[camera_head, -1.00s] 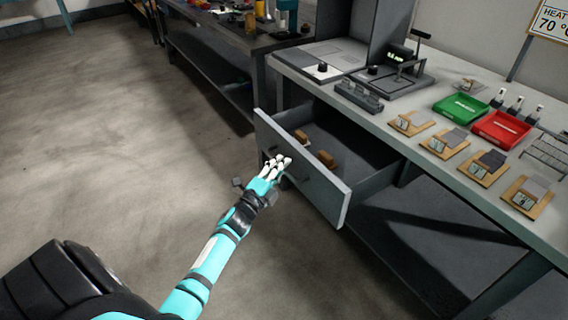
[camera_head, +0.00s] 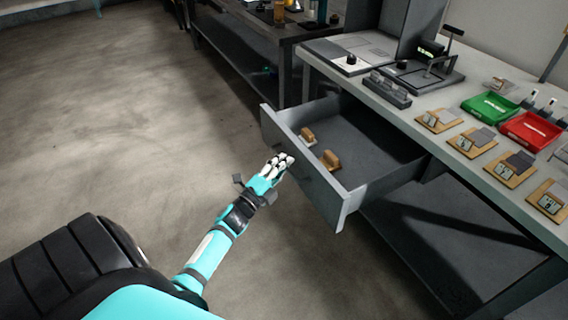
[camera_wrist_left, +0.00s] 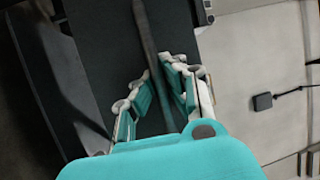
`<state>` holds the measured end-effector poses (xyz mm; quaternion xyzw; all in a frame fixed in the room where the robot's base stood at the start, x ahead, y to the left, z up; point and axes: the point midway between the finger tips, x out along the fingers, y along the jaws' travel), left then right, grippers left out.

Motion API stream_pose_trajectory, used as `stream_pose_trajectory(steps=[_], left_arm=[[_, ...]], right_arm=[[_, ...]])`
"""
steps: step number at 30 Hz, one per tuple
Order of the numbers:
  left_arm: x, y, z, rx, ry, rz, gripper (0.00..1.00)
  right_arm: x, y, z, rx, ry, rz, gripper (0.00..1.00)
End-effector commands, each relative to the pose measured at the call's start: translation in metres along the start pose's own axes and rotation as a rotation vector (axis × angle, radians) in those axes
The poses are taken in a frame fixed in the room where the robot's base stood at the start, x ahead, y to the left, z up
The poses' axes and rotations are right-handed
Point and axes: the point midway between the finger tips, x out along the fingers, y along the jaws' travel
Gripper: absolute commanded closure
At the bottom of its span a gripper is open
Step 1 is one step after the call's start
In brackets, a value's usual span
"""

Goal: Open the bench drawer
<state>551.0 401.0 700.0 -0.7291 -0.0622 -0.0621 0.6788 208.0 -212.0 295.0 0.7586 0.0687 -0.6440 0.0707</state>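The bench drawer (camera_head: 338,206) stands well out from under the workbench, so its inside shows in the head view. Two small brown objects, one behind the other (camera_head: 330,160), lie in it just behind the front panel. My left gripper (camera_head: 283,161) is at the outer face of the drawer front, near its middle. In the left wrist view its fingers (camera_wrist_left: 166,76) stand apart, with a long narrow bar (camera_wrist_left: 148,45) running between them. Gaps show beside the bar. The fingers hide part of the drawer front, and contact is unclear. My right gripper is not in view.
The workbench top (camera_head: 417,107) holds a green tray (camera_head: 490,107), a red tray (camera_head: 530,131), several wooden-based pieces and a device with a lever (camera_head: 430,70). Another bench (camera_head: 262,40) stands behind. The floor (camera_head: 110,120) left of the drawer is clear.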

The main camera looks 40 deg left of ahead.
Motion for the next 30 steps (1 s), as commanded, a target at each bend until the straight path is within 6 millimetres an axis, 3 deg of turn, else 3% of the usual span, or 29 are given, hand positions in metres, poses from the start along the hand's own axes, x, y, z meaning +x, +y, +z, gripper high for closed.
stream_pose_trajectory(steps=[1,6,17,20,30], left_arm=[[-0.002,0.004,-0.002,-0.004,0.001,0.007,0.89],[-0.001,0.003,-0.001,-0.002,0.001,0.005,0.67],[-0.006,0.002,-0.001,0.0,0.0,0.003,0.66],[-0.019,0.003,0.0,-0.001,-0.001,0.005,0.66],[-0.09,0.002,-0.001,-0.002,-0.001,0.005,0.66]], right_arm=[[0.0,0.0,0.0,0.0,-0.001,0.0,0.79],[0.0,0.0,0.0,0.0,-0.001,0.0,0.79],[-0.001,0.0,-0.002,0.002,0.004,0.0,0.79],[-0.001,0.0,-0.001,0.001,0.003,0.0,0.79],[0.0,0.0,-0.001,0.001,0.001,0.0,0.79]])
